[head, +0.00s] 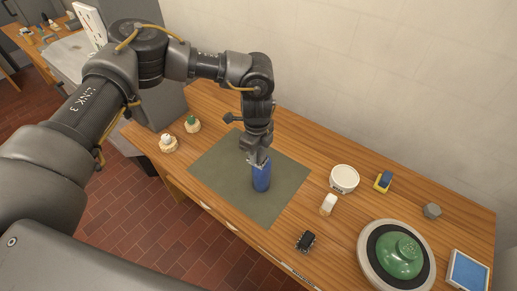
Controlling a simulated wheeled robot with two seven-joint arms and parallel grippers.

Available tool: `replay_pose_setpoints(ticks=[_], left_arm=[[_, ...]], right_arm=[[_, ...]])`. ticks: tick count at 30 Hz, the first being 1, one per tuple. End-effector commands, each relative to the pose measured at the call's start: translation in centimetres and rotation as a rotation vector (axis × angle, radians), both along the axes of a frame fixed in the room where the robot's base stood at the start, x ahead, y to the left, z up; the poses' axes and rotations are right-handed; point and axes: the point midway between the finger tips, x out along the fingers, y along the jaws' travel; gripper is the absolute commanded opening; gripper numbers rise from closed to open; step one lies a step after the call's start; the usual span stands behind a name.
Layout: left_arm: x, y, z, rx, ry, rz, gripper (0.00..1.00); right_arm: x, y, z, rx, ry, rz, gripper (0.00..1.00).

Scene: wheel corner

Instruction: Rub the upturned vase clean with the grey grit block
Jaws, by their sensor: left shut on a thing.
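A green, rounded vase (400,255) sits upturned on the round wheel (368,270) at the lower right, its foot ring on top. A small grey block (432,211) lies on the wooden bench behind the wheel; it looks like the grit block. My left gripper (259,163) points down over the grey-green mat, shut on the top of a blue, upright, rounded object (262,179). I cannot tell whether that object touches the mat. The gripper is well to the left of the vase and the grey block. My right gripper is out of view.
On the bench (330,150) are a white bowl (344,179), a small white piece (328,204), a blue-and-yellow block (384,181), a black block (306,241) and a blue-topped tray (468,270). Two small items stand left of the mat (225,190). A wall closes the back.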

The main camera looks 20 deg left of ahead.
Motion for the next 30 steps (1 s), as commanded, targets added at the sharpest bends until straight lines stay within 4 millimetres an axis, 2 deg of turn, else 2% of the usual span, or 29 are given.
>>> replay_pose_setpoints(ticks=[6, 16, 30], left_arm=[[-0.9, 0.3, -0.1, 0.000, 0.001, 0.000, 0.11], [-1.1, 0.3, -0.3, 0.001, 0.003, 0.000, 0.11], [0.7, -0.2, -0.2, 0.001, 0.001, 0.000, 0.11]], right_arm=[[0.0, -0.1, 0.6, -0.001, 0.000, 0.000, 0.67], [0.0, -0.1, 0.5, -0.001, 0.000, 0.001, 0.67], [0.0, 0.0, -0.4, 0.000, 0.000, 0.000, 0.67]])
